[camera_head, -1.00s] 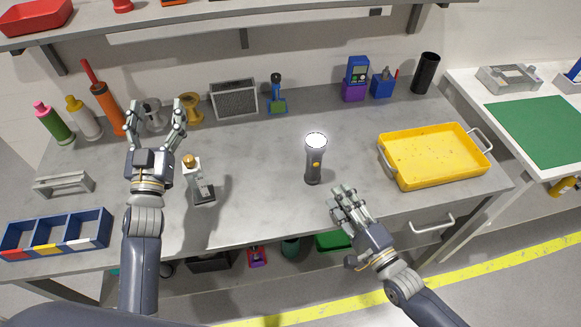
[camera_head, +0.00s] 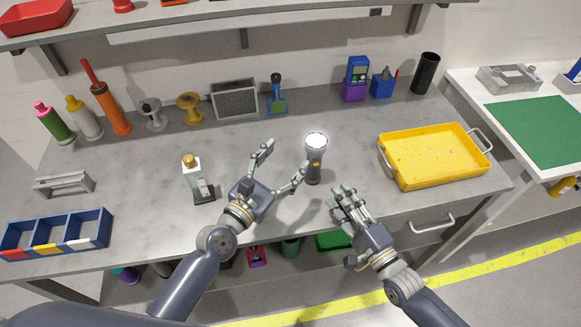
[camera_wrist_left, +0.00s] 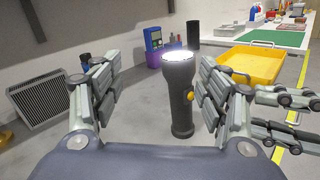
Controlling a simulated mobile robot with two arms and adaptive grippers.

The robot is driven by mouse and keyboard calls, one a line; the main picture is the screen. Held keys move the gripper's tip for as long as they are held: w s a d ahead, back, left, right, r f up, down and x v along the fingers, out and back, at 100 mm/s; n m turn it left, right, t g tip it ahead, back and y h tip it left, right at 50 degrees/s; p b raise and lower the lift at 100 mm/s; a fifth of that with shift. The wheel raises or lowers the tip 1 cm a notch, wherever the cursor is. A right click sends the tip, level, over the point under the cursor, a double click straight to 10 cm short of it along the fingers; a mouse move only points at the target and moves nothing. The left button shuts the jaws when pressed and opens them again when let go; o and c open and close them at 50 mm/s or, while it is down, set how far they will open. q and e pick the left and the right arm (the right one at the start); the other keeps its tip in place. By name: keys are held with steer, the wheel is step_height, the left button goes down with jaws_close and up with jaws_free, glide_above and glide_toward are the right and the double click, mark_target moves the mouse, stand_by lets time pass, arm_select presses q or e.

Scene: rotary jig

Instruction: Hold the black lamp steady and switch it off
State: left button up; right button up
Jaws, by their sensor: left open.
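The black lamp (camera_head: 315,167), a dark torch, stands upright on the bench with its lit white head on top. Its yellow switch faces the front right; in the left wrist view the lamp (camera_wrist_left: 179,100) shows the switch on its right side. My left gripper (camera_head: 284,164) is open and empty, just left of the lamp, its fingers pointing toward it. In the left wrist view the lamp appears between the spread fingers, apparently still beyond them. My right gripper (camera_head: 342,197) is near the bench's front edge, right of and in front of the lamp, holding nothing visible.
A yellow tray (camera_head: 394,175) lies to the right. A small bottle-like object on a dark base (camera_head: 199,182) stands left of my left gripper. A speaker-like box (camera_head: 234,99) and several tools line the back. The bench behind the lamp is clear.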

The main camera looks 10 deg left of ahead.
mark_target(310, 148)
arm_select(q)
steer(key=shift+n+g+h, duration=0.4)
steer(key=shift+n+h, duration=0.1)
steer(key=shift+n, duration=0.3)
steer(key=x, duration=0.3)
steer(key=d+x, duration=0.1)
steer(key=x, duration=0.3)
steer(key=s+f+x, duration=0.1)
steer(key=x, duration=0.3)
steer(key=shift+d+f, duration=0.1)
steer(key=shift+d, duration=0.25)
steer(key=shift+s, duration=0.1)
steer(key=c, duration=1.2)
steer(key=shift+c, duration=0.2)
arm_select(e)
jaws_close()
steer(key=shift+a, duration=0.1)
